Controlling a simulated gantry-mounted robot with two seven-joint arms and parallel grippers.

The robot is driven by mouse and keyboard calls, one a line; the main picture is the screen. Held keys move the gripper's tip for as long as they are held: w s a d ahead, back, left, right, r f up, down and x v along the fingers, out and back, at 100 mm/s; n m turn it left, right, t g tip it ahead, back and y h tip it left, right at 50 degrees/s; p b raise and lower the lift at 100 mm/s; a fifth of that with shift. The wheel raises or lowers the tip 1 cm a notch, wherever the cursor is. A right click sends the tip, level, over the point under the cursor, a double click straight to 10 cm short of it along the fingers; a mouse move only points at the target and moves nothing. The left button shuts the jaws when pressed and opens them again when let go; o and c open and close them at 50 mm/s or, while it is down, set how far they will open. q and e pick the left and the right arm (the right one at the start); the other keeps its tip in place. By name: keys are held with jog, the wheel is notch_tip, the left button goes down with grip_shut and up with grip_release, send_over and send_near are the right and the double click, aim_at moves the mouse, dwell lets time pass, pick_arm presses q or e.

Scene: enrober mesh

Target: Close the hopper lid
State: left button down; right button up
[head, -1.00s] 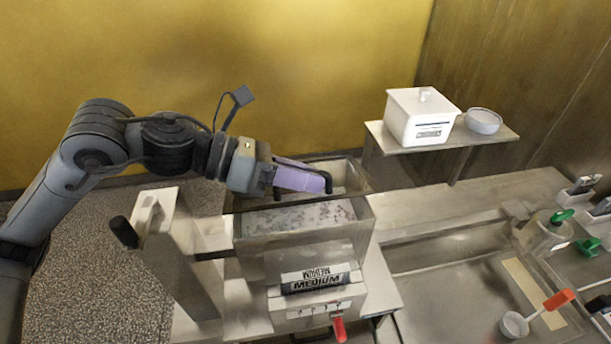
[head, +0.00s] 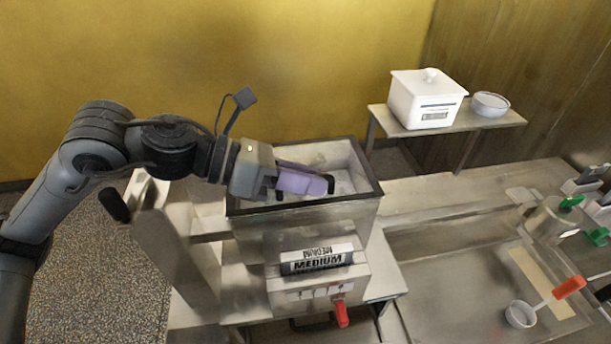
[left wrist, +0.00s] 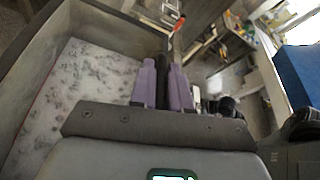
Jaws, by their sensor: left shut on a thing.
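The hopper (head: 300,232) is a grey metal box on the machine in the head view, with pale speckled contents. A dark frame that looks like the edge of a see-through lid (head: 366,168) lies across its top, at or close to the rim; I cannot tell if it is fully seated. My left gripper (head: 302,184) is over the front half of the hopper top. Its purple fingers are shut on a black lid handle, whose ends show beside them. In the left wrist view the fingers flank the black handle (left wrist: 163,80). My right gripper is not in view.
A MEDIUM label roller (head: 316,260) and red lever (head: 341,314) are on the hopper's front. A white lidded box (head: 425,100) and bowl (head: 489,104) stand on a shelf behind right. A red-handled ladle (head: 520,314) lies at front right.

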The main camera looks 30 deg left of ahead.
pick_arm(q)
jog(key=c, duration=1.2)
grip_release()
jog(key=shift+d+f, duration=0.1)
jog(key=shift+o, duration=0.2)
jog(key=shift+s+a, duration=0.15)
jog(key=shift+a, duration=0.25)
jog(key=b+v, duration=0.2)
jog(key=v, duration=0.6)
jog(key=shift+s+a, duration=0.1)
jog(key=shift+a, duration=0.05)
jog(key=shift+s+a+r+b, duration=0.3)
jog(key=shift+s+a+r, duration=0.15)
jog(key=shift+a+r, duration=0.15)
